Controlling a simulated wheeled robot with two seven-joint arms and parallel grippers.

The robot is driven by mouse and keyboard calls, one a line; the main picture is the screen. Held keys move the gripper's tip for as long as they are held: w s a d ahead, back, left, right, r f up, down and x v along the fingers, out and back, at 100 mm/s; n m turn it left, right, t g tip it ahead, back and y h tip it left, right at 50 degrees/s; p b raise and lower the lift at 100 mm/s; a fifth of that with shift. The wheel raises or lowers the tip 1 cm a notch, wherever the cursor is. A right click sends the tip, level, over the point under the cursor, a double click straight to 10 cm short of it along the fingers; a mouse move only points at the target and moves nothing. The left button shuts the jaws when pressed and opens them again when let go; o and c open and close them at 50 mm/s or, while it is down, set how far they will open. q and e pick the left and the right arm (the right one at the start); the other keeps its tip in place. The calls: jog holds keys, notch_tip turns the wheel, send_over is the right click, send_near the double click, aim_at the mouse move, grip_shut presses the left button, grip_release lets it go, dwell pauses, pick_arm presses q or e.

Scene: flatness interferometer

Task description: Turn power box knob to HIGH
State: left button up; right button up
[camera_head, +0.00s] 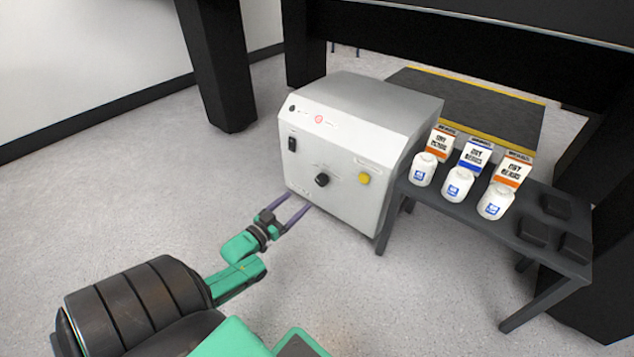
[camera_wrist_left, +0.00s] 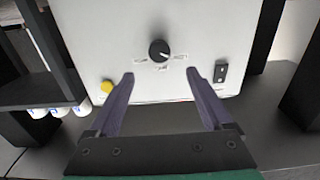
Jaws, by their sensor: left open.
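The power box (camera_head: 338,140) is a white-grey cabinet standing on the floor. Its black knob (camera_head: 322,180) is low in the middle of the front panel, with small marks around it that I cannot read. In the left wrist view the knob (camera_wrist_left: 158,50) sits ahead of the fingertips, roughly midway between them. My left gripper (camera_head: 294,211) is open and empty, in front of the panel and apart from the knob. The left wrist view also shows its two purple fingers (camera_wrist_left: 160,76) spread wide. My right gripper is not in view.
A black rocker switch (camera_head: 292,144) and a yellow button (camera_head: 364,178) flank the knob. A dark side table (camera_head: 480,215) at right holds white bottles, small boxes and black pads. Thick black legs (camera_head: 217,65) stand behind. The floor in front is clear.

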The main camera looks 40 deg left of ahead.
aim_at(320, 182)
pick_arm(q)
jog(key=w+b, duration=0.2)
jog(key=w, duration=0.1)
jog(key=w+b, duration=0.1)
jog(key=w, duration=0.3)
jog(key=w+b, duration=0.2)
jog(key=w, duration=0.1)
jog(key=shift+w+a+f+b, duration=0.1)
jog(key=shift+w+f+b, duration=0.05)
jog(key=shift+f+b, duration=0.2)
jog(key=shift+w+r, duration=0.25)
jog(key=shift+w, duration=0.2)
grip_shut()
